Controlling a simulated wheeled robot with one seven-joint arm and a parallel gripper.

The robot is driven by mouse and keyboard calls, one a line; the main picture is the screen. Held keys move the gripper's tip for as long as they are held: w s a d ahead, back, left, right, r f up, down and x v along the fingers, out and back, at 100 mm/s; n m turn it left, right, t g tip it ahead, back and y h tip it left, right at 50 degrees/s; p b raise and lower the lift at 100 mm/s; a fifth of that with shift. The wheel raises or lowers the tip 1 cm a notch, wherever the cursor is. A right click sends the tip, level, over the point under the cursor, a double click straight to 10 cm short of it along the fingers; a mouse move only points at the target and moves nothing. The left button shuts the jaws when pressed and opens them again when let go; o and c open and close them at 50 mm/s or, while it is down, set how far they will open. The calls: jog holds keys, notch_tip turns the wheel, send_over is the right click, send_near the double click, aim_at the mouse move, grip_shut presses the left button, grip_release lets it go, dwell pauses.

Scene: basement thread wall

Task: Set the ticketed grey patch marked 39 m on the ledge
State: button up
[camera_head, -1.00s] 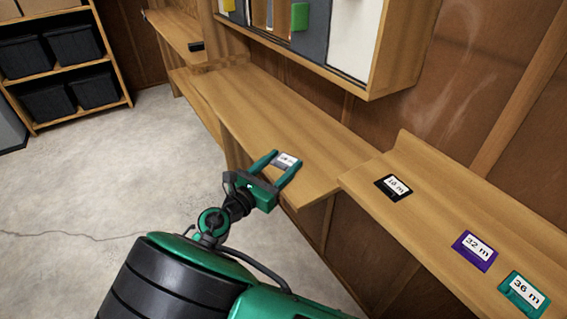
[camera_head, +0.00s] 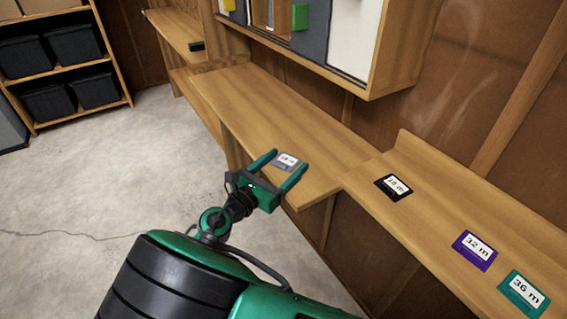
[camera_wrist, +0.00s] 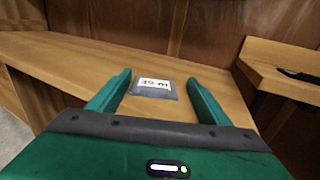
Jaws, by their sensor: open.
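The grey patch (camera_head: 286,162) lies flat on the wooden ledge (camera_head: 262,112), close to its front edge. Its white ticket faces up; the print is too small to read surely. In the wrist view the patch (camera_wrist: 154,90) lies between the two green fingers, with bare wood showing on both sides of it. My gripper (camera_head: 288,161) is open around the patch and holds nothing. The fingers also show in the wrist view (camera_wrist: 157,78).
A separate shelf at the right holds a black patch (camera_head: 394,187), a purple patch marked 32 m (camera_head: 475,250) and a teal patch marked 36 m (camera_head: 523,294). A wall cabinet (camera_head: 400,50) overhangs the ledge's back. The ledge is clear to the far left.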

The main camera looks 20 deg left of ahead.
jog(key=v, duration=1.2)
jog(key=shift+a, duration=0.2)
jog(key=shift+r, duration=0.1)
